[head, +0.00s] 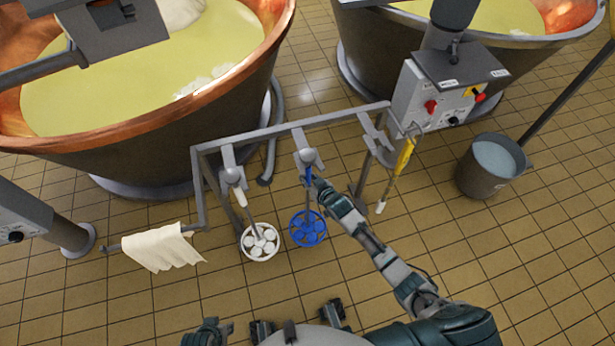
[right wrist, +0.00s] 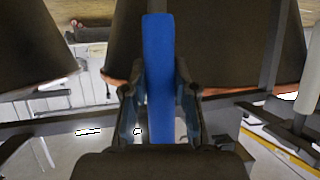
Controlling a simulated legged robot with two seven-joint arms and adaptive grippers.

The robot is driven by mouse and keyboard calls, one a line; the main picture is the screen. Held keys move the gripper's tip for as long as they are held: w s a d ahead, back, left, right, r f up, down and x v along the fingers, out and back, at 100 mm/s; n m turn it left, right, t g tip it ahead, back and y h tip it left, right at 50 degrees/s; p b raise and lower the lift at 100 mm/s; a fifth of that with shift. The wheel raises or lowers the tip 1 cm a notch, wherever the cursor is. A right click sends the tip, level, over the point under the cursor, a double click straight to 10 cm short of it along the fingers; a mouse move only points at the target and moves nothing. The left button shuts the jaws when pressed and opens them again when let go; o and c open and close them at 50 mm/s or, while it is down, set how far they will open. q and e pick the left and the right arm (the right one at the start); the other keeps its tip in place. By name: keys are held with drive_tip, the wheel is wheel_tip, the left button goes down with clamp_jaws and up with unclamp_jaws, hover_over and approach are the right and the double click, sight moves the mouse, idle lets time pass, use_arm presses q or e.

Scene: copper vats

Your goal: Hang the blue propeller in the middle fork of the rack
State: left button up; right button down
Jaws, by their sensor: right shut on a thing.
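The blue propeller (head: 308,228) hangs upright below the rack's middle fork (head: 308,158), its round bladed head down near the floor. My right gripper (head: 313,178) is shut on the top of its blue handle, just below and beside that fork. In the right wrist view the blue handle (right wrist: 158,80) stands between my two fingers. Whether the handle sits in the fork or just in front of it is hidden by the fork's end and my gripper. Dark parts of mine show at the bottom edge of the head view; my left gripper's fingers are not clear there.
The rack's grey rail (head: 290,128) runs before the copper vat (head: 150,140). A white propeller (head: 260,242) hangs at the left fork, a yellow-handled tool (head: 404,158) at the right end. A cloth (head: 160,248) hangs left; a bucket (head: 484,180) stands right. Front floor is clear.

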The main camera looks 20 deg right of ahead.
use_arm(q)
drive_tip(key=shift+s+f, duration=0.1)
drive_tip(key=shift+f, duration=0.1)
use_arm(e)
drive_tip(key=shift+w+f, duration=0.2)
drive_tip(key=shift+f, duration=0.1)
idle(0.8)
